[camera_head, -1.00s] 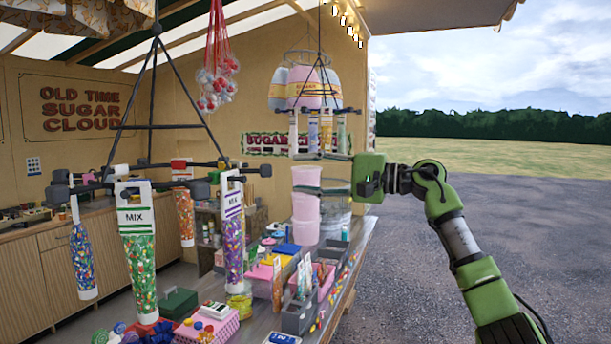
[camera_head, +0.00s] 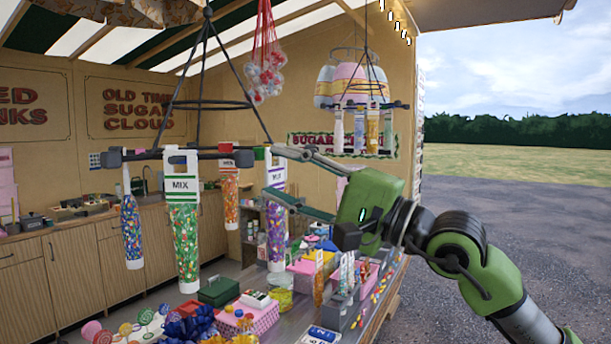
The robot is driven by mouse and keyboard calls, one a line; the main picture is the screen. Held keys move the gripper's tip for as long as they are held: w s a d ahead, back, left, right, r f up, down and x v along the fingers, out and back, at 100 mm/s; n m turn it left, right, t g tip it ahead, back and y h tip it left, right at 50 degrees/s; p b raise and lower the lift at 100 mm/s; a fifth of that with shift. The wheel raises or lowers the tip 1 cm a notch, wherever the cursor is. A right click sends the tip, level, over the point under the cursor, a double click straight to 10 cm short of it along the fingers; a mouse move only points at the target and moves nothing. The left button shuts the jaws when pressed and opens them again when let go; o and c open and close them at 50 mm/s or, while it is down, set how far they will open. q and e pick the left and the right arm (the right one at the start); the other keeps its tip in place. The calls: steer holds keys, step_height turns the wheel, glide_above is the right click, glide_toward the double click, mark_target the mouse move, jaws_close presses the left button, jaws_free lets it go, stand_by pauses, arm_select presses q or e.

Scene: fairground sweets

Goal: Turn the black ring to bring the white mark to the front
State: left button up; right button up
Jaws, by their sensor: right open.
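The near black ring (camera_head: 215,155) hangs level from dark rods at left of centre, with sweet bags hung round it: a green MIX bag (camera_head: 185,235) in front, a blue bag (camera_head: 132,232) at left, an orange one (camera_head: 229,200) behind and a purple-labelled one (camera_head: 277,232) at right. A red block and a green block show on the ring's right half. A small pale patch shows near its left end; I cannot tell whether it is the white mark. My right gripper (camera_head: 270,172) is open, its fingertips at the ring's right end and purple-labelled bag; contact is unclear. My left gripper is out of view.
A second black ring (camera_head: 372,104) with bags hangs farther back, above and behind my right gripper. Red-and-white balls hang in a net (camera_head: 266,75). Below, the counter (camera_head: 300,318) holds a pink basket (camera_head: 250,318), trays and sweets. Open gravel lies at right.

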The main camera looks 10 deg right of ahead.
mark_target(251, 162)
steer(key=p+x, duration=0.2)
steer(key=x, duration=0.1)
steer(key=p+x, duration=0.1)
steer(key=shift+a+r, duration=0.3)
steer(key=shift+r, duration=0.1)
steer(key=shift+w+a, duration=0.85)
steer(key=shift+a, duration=0.2)
steer(key=shift+w+a+r, duration=0.15)
steer(key=shift+w+a, duration=0.15)
